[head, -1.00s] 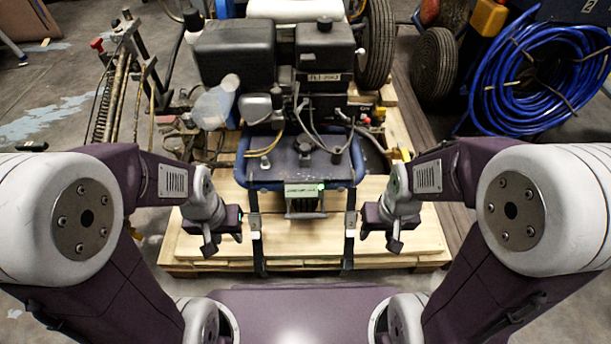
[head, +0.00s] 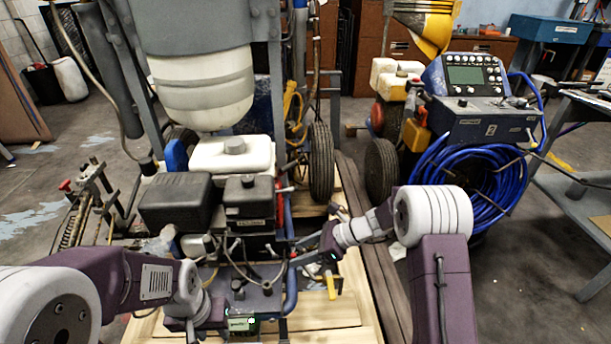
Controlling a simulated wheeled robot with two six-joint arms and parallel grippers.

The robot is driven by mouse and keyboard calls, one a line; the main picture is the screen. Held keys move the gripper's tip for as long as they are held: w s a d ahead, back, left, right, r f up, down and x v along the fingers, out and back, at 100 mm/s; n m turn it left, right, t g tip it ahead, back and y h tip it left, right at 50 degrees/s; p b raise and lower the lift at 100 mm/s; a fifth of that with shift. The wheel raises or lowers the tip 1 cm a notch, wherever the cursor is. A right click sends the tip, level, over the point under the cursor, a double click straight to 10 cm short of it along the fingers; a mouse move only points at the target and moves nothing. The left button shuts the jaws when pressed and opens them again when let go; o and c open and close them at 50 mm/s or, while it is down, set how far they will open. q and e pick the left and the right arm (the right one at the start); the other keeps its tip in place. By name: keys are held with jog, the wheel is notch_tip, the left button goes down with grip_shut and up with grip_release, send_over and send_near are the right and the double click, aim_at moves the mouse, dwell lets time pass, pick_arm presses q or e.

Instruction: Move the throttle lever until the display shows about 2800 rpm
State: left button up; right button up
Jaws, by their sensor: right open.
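The line striper's engine (head: 208,200) stands in the middle of the head view, with black covers. A small greenish display (head: 240,324) with a bright green light sits at its front, near the bottom edge; its digits are too small to read. I cannot clearly pick out the throttle lever; a thin grey lever (head: 286,188) sticks out at the engine's right side. My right gripper (head: 330,268) is open at the right of the blue frame, above a yellow handle (head: 331,288); I cannot tell whether they touch. My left gripper (head: 190,332) is left of the display, partly cut off.
A white paint container (head: 205,90) stands behind the engine. Blue hose (head: 480,180) is coiled on a second machine at right, with a larger grey screen (head: 465,75). A grey table (head: 590,225) is at far right.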

jog(key=w+r+m+t+y, duration=0.2)
jog(key=w+m+t+y, duration=0.15)
jog(key=w+m, duration=0.5)
jog(key=m+t+p, duration=0.2)
jog(key=m+t, duration=0.3)
jog(key=t, duration=0.1)
send_near(293, 191)
jog(key=x, duration=0.2)
jog(key=b+x, duration=0.5)
jog(key=x, duration=0.3)
jog(key=shift+w+a+f, duration=0.1)
jog(key=shift+w+a, duration=0.3)
jog(key=shift+r, duration=0.2)
grip_shut()
jog(key=shift+f, duration=0.1)
